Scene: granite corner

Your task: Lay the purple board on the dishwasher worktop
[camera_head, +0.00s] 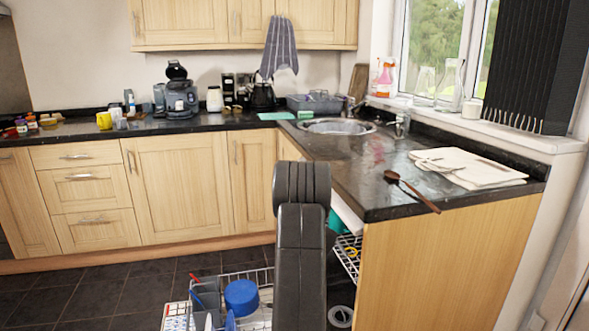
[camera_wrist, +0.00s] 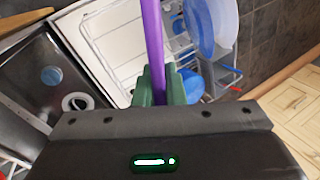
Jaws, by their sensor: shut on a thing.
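The purple board (camera_wrist: 153,40) shows edge-on in the wrist view as a narrow purple strip. My gripper (camera_wrist: 157,88) is shut on it, with a green finger on each side. Below it in the wrist view is the open dishwasher with its wire rack (camera_wrist: 115,60). The board and my gripper cannot be seen in the head view, where my dark arm stands in front of the dishwasher. The dishwasher worktop (camera_head: 375,185) is the dark granite counter on the right in the head view, with a bare stretch near its front left.
On the worktop lie a wooden spoon (camera_head: 410,190) by the front edge and white cloths (camera_head: 467,168) at the right. A sink (camera_head: 338,127) is farther back. A blue bowl (camera_head: 241,297) sits in the pulled-out lower rack (camera_head: 262,277).

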